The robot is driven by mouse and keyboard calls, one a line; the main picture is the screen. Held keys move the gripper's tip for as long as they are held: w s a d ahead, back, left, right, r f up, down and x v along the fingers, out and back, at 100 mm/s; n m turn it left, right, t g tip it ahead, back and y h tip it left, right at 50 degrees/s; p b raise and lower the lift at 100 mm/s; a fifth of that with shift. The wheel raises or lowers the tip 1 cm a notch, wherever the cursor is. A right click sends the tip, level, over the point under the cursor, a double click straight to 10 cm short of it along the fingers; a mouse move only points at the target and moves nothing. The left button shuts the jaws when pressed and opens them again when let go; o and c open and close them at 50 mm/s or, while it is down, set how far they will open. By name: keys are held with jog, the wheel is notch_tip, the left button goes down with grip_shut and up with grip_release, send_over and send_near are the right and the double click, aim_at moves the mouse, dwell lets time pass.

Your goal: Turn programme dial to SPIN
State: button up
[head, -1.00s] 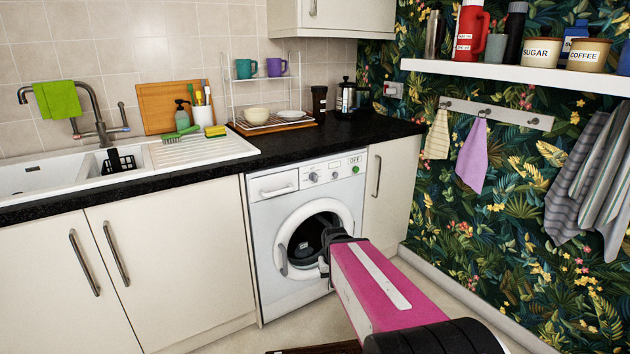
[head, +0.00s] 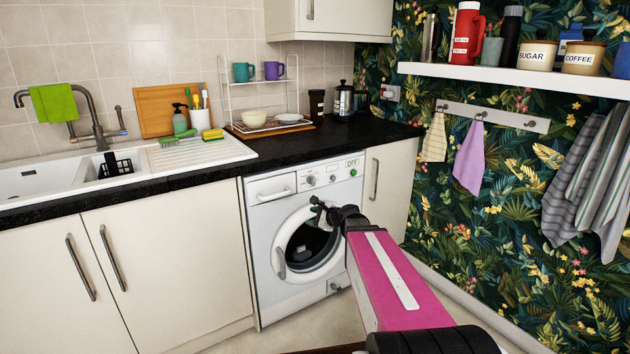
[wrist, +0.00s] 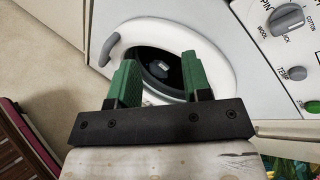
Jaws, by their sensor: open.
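The grey programme dial (wrist: 287,19) is at the top right of the wrist view, with WOOL, COTTON and a cut-off label ending in "PIN" around it. Its setting is hard to read. In the head view it is a small knob (head: 311,180) on the panel of the white washing machine (head: 272,237). My gripper (head: 318,208) is in front of the machine's upper door area, below the dial and apart from it. In the wrist view my gripper (wrist: 160,64) shows two green fingers spread apart, empty, over the round door.
A smaller TEMP knob (wrist: 293,73) and a green button (wrist: 311,105) sit beside the dial. The door handle (wrist: 109,48) sticks out at the door's edge. The black worktop (head: 340,138) overhangs above the panel. A dark red slatted item (wrist: 25,140) is at the wrist view's left.

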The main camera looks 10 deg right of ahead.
aim_at(314, 178)
jog(key=w+d+r+m+t+h, duration=0.2)
jog(key=w+d+r+m+t, duration=0.5)
jog(key=m, duration=0.5)
jog(key=shift+g, duration=0.4)
jog(key=x, duration=0.7)
jog(key=r+x, duration=0.1)
jog(key=x, duration=0.2)
jog(key=shift+w+d, duration=0.1)
jog(key=shift+w, duration=0.2)
jog(key=shift+c, duration=0.3)
grip_shut()
